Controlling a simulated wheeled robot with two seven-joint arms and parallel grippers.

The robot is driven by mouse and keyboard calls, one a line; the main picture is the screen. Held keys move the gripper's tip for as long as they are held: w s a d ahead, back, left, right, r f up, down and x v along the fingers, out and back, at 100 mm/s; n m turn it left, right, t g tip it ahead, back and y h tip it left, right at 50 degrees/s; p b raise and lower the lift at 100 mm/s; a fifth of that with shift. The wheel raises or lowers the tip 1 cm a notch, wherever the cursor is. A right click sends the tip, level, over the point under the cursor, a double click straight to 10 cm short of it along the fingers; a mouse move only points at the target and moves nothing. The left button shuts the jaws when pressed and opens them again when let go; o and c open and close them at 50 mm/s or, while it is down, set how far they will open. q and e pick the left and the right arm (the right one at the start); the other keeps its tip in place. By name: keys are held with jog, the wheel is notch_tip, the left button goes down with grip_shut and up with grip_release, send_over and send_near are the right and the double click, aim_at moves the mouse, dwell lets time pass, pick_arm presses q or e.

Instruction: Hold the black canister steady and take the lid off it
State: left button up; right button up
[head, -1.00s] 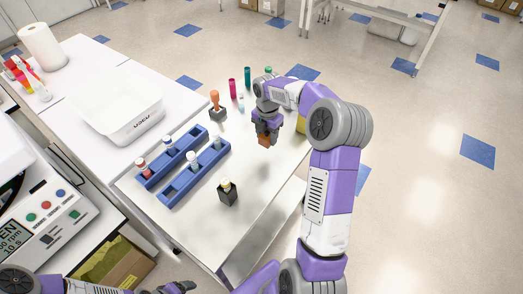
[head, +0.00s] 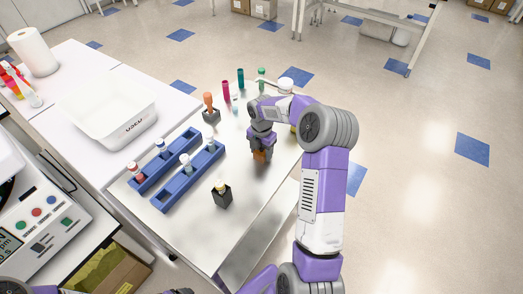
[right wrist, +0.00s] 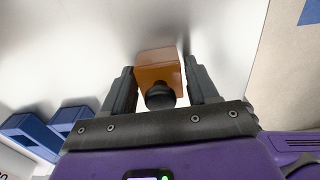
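A small black square holder or canister (head: 221,199) stands upright near the front of the steel table, with a pale yellowish cap (head: 221,185) on top; I cannot tell if this cap is the lid. My right gripper (head: 260,153) is to its right and farther back, pointing down. Its fingers (right wrist: 160,88) are on both sides of an amber block with a black knob (right wrist: 160,97), which looks gripped between them. The amber block also shows below the fingers in the head view. Only a dark sliver of my left arm shows at the bottom edge; its fingers are hidden.
Two blue racks (head: 186,178) with capped tubes stand left of the black holder. An orange-topped tool in a stand (head: 209,108) and several coloured tubes (head: 240,78) are farther back. A white tray (head: 105,112) is at the left. Bare steel surrounds the black holder.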

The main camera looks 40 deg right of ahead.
jog(key=shift+o, duration=1.2)
notch_tip(320, 180, up, 12)
jog(key=shift+r+p, duration=0.2)
jog(key=shift+p, duration=1.05)
jog(key=shift+s, duration=0.1)
